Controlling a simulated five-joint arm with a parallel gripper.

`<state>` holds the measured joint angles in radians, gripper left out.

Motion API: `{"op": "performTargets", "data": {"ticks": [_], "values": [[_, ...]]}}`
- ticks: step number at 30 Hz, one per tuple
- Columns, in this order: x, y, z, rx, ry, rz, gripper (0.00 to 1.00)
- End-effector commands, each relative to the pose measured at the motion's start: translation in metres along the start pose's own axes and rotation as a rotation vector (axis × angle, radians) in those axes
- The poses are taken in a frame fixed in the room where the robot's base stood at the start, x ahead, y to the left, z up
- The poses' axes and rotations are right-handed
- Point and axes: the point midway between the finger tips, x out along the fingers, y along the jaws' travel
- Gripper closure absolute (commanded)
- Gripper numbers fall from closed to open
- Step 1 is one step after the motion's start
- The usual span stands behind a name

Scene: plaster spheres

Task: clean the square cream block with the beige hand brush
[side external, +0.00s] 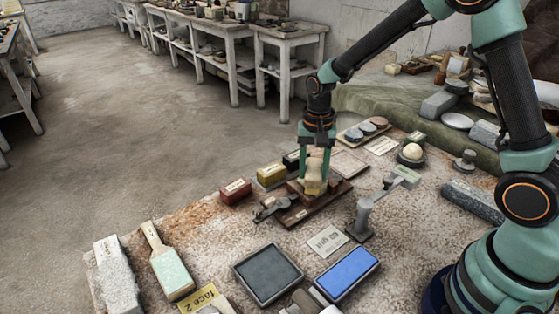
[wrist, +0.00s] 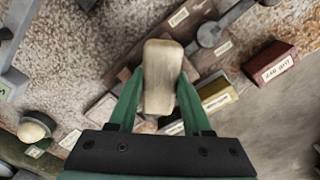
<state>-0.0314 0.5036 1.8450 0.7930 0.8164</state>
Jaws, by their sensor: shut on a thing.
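My gripper (side external: 316,175) is shut on the beige hand brush (side external: 315,165), over a dark brown wooden board (side external: 335,196) with a grey metal clamp at its left. In the wrist view the brush (wrist: 162,75) fills the space between the two green fingers of my gripper (wrist: 160,90). A paler yellowish part shows low under the brush in the side view. I cannot tell whether it is bristles or the square cream block. No separate cream block is clear in either view; the brush and fingers cover that spot.
A red block (side external: 235,190), a yellow block (side external: 271,174) and a dark block stand behind the board. A grey metal post (side external: 362,215) rises to its right. A cream ball (side external: 412,151) sits on a dark stand. Dark and blue slabs (side external: 347,272) lie in front.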

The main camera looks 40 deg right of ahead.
Motion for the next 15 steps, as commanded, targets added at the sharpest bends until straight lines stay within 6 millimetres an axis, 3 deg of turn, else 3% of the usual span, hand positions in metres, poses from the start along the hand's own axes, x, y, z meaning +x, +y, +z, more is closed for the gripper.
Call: {"op": "performTargets", "data": {"ticks": [15], "values": [[0.001, 0.000, -0.023, 0.000, 0.001, -0.001, 0.95]]}}
